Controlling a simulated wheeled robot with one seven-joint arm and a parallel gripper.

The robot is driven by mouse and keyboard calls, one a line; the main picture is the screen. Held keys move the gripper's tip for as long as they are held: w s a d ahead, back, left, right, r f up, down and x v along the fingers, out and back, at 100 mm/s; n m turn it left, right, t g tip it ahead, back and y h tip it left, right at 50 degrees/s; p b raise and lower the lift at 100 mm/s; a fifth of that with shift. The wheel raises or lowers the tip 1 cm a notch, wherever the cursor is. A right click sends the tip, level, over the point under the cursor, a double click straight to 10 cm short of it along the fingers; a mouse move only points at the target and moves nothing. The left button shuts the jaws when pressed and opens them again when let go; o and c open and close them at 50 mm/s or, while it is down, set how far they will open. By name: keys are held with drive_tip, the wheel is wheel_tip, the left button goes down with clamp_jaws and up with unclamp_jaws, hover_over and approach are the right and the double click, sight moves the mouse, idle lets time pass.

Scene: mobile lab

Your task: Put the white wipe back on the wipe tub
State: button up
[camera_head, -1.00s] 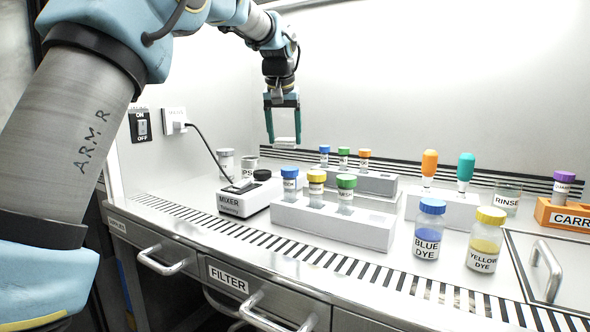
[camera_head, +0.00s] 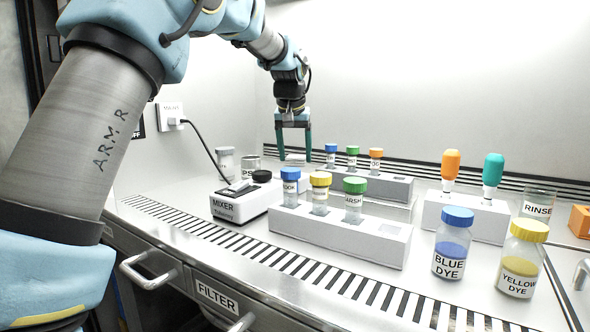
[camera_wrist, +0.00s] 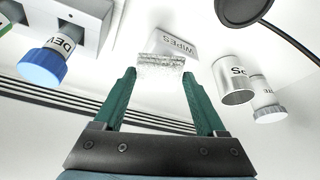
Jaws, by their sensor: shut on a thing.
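My gripper (camera_head: 294,157) hangs at the back of the bench, pointing down, behind the mixer and the front vial rack. It is shut on the white wipe (camera_wrist: 161,63), a thin, crumpled, partly see-through sheet between the green fingertips in the wrist view (camera_wrist: 160,72). The wipe also shows pale between the fingers in the head view (camera_head: 295,158). The wipe tub (camera_wrist: 178,42), a white box lettered WIPES, lies just past the wipe in the wrist view. The wipe overlaps its near edge in that picture; I cannot tell whether they touch.
A metal-sided cup (camera_wrist: 235,84) and a white-capped vial (camera_wrist: 267,104) stand right of the tub in the wrist view. A blue-capped vial in a rack (camera_wrist: 93,20) is at left. The mixer (camera_head: 240,203) and front rack (camera_head: 340,232) stand nearer the head camera.

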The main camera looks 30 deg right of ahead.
sight(294, 158)
drive_tip(key=shift+f+b, duration=0.3)
drive_tip(key=shift+f, duration=1.5)
drive_tip(key=o, duration=1.4)
drive_tip(key=shift+f, duration=0.15)
drive_tip(key=p+v, duration=0.1)
drive_tip(key=v, duration=0.6)
drive_tip(key=shift+s+r, duration=0.15)
drive_tip(key=shift+r, duration=0.2)
drive_tip(key=shift+a, duration=0.1)
